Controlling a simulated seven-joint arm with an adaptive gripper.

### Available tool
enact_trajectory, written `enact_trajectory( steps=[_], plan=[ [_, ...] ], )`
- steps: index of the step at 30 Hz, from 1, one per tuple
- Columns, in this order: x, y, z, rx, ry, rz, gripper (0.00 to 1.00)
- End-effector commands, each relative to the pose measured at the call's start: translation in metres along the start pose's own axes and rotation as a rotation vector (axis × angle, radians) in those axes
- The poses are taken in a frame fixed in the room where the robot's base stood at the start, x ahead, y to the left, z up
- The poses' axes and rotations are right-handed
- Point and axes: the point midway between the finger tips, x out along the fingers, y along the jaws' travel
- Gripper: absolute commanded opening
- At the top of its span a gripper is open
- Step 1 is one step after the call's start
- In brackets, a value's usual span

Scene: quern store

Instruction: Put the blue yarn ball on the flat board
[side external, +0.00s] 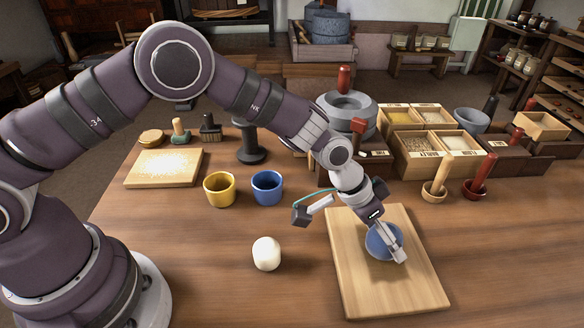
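A blue round thing (376,243), which I take to be the blue yarn ball, is at the flat board (361,283). It appears to rest on the board's upper middle, but I cannot tell whether it touches the wood. My gripper (393,246) reaches down to it from the upper left. One finger lies across its near right side; the other finger is hidden. I cannot tell whether the fingers press on the ball or stand loose around it.
A white rounded lump (267,254) sits left of the board. A yellow cup (220,189) and a blue cup (267,187) stand behind it. A floured board (164,168) lies at the back left. Grain boxes (432,157) and mortars (435,192) fill the back right. The front table is clear.

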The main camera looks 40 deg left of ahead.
Motion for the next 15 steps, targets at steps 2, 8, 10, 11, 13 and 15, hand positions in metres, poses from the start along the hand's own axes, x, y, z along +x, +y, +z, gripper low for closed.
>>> enact_trajectory(
  steps=[2, 8, 10, 11, 13, 15],
  plan=[
    [-0.0001, 0.0000, 0.0000, 0.000, 0.000, 0.000, 0.80],
    [-0.0002, 0.0001, 0.0000, 0.000, 0.000, 0.000, 0.87],
    [-0.0002, 0.0000, 0.0000, 0.000, 0.000, 0.000, 0.87],
    [-0.0002, 0.0000, 0.0000, 0.000, 0.000, 0.000, 0.87],
    [-0.0013, 0.0003, -0.0007, 0.000, 0.000, 0.000, 0.87],
    [-0.0059, 0.0007, -0.0019, 0.001, 0.001, 0.000, 0.87]
  ],
)
